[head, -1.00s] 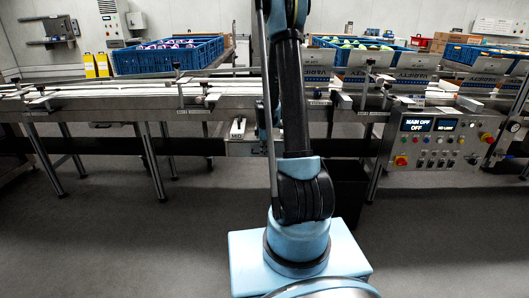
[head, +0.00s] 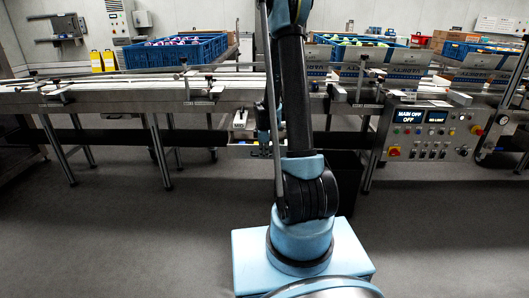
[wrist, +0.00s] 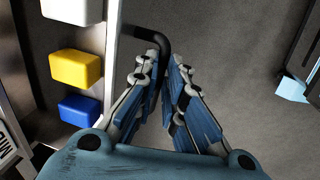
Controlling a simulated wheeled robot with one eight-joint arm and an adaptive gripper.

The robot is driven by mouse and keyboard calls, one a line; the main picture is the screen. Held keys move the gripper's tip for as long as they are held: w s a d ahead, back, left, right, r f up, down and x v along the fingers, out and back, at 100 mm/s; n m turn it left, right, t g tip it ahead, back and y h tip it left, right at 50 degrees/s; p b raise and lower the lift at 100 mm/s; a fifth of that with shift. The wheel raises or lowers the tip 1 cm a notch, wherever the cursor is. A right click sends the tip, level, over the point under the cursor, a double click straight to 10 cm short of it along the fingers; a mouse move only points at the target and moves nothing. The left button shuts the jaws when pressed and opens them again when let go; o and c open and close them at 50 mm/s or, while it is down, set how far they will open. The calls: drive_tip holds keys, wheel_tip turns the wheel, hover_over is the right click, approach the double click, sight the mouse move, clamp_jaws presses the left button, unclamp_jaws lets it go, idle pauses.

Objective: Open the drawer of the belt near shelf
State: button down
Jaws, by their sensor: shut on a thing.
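The drawer (wrist: 112,62) stands out at the left of the wrist view, and its pale front panel is seen edge-on. A black bent handle (wrist: 152,38) sticks out from that panel. My gripper (wrist: 165,80) is shut on the handle, with blue-padded fingers on either side; the grip point is partly hidden between them. In the head view my gripper (head: 263,138) is under the belt edge, partly hidden behind my arm.
White, yellow (wrist: 76,68) and blue blocks sit behind the drawer's front panel. The belt (head: 120,98) runs across the head view on metal legs. A control panel (head: 425,133) is at right, and a dark bin (head: 345,180) stands behind my arm. The near floor is clear.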

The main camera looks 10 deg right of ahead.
drive_tip(key=shift+s, duration=0.2)
drive_tip(key=c, duration=2)
unclamp_jaws()
drive_tip(key=shift+o, duration=0.2)
drive_tip(key=shift+r, duration=0.15)
wheel_tip(320, 180, up, 11)
drive_tip(key=s, duration=0.2)
drive_tip(key=shift+a+r, duration=0.2)
drive_tip(key=shift+a, duration=0.1)
drive_tip(key=shift+s, duration=0.1)
